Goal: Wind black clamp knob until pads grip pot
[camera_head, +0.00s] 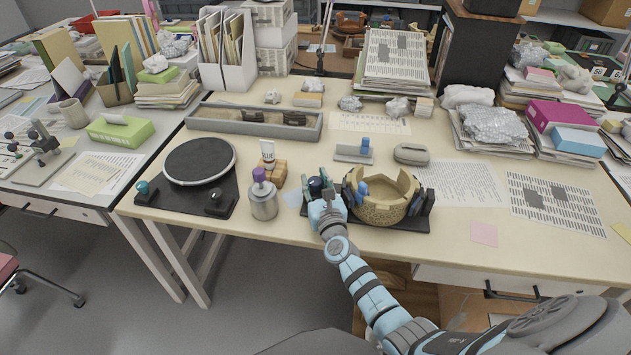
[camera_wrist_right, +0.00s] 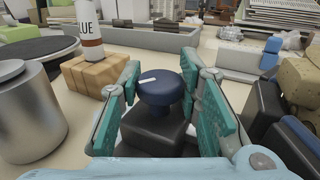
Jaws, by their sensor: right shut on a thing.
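The clamp knob (camera_wrist_right: 163,92) is dark, nearly navy, with a white mark on top, and sits on a black block at the left end of the clamp base (camera_head: 405,224). My right gripper (camera_head: 319,192) is shut on the knob, its teal finger pads on either side of it in the wrist view. The tan pot (camera_head: 383,211), broken and open at the top, stands on the base to the right, between dark pads (camera_head: 429,200). A blue piece (camera_head: 363,191) shows at its left side. I cannot tell whether the pads touch the pot. My left gripper is not in view.
Further left is a black turntable (camera_head: 199,161). Behind lies a grey tray (camera_head: 253,126). Papers and a pink note (camera_head: 484,233) lie right.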

